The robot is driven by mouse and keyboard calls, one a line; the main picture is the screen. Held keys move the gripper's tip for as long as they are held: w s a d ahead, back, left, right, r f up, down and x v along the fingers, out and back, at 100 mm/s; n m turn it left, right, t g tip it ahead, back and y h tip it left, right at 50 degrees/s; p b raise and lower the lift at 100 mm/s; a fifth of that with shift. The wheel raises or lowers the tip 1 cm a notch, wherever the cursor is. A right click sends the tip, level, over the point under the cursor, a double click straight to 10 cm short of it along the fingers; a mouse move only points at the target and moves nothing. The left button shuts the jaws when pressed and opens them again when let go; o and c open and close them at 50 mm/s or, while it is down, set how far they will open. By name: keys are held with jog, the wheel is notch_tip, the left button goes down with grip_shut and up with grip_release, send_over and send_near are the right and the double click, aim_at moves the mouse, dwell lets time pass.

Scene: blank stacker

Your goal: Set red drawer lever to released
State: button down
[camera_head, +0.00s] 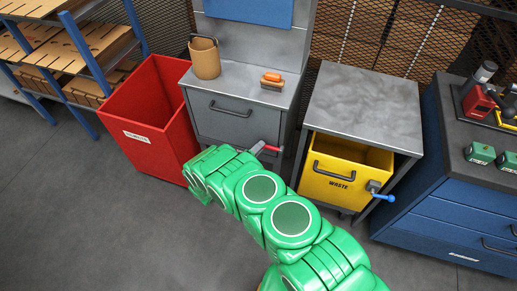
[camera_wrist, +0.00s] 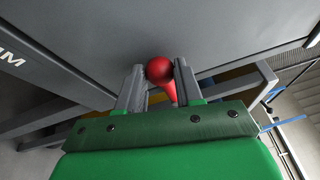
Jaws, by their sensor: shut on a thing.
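The red drawer lever (camera_head: 271,149) sticks out at the lower right of the grey drawer (camera_head: 228,111) in the head view. In the wrist view the lever's round red knob (camera_wrist: 160,70) sits between the two grey fingers, with its red shaft running below it. My gripper (camera_wrist: 160,78) is shut on the lever. In the head view my gripper (camera_head: 257,148) is partly hidden by my green arm, at the lever's left end. The drawer looks closed, and its dark handle is above the lever.
A yellow waste drawer (camera_head: 346,177) with a blue lever (camera_head: 384,197) stands to the right, partly open. A red bin (camera_head: 150,120) stands to the left. A brown cup (camera_head: 205,60) and a brush (camera_head: 272,80) sit on the grey cabinet top. Open floor lies at front left.

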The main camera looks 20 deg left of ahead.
jog(key=shift+r, duration=0.1)
jog(key=shift+r+m+g, duration=0.3)
jog(key=shift+r+m, duration=0.55)
jog(key=shift+m, duration=0.15)
jog(key=r+m, duration=0.1)
jog(key=d+r+m+g, duration=0.1)
jog(key=shift+w+r+m+y, duration=0.1)
jog(key=shift+r+m+y, duration=0.2)
jog(key=shift+y, duration=0.1)
jog(key=d+r+m, duration=0.1)
jog(key=d+r+m+y, duration=0.1)
jog(key=m, duration=0.1)
jog(key=shift+d+r+m+g+y, duration=0.15)
jog(key=shift+r+m+g+y, duration=0.15)
jog(key=shift+r+g, duration=0.1)
jog(key=shift+d+r+m+y, duration=0.4)
jog(key=shift+d+r+m, duration=0.1)
jog(key=shift+d+m, duration=0.2)
jog(key=shift+d+r+m+g+y, duration=0.2)
jog(key=shift+d+m+y, duration=0.1)
jog(key=shift+d+m, duration=0.1)
jog(key=shift+d+r+m+g+y, duration=0.2)
jog(key=shift+d+m+y, duration=0.1)
jog(key=shift+d+m, duration=0.1)
jog(key=shift+d+r+m+y, duration=0.15)
jog(key=shift+d+m+y, duration=0.25)
jog(key=shift+d+m, duration=0.35)
jog(key=shift+d+m+y, duration=0.4)
jog(key=shift+d+m, duration=0.25)
jog(key=shift+d, duration=0.2)
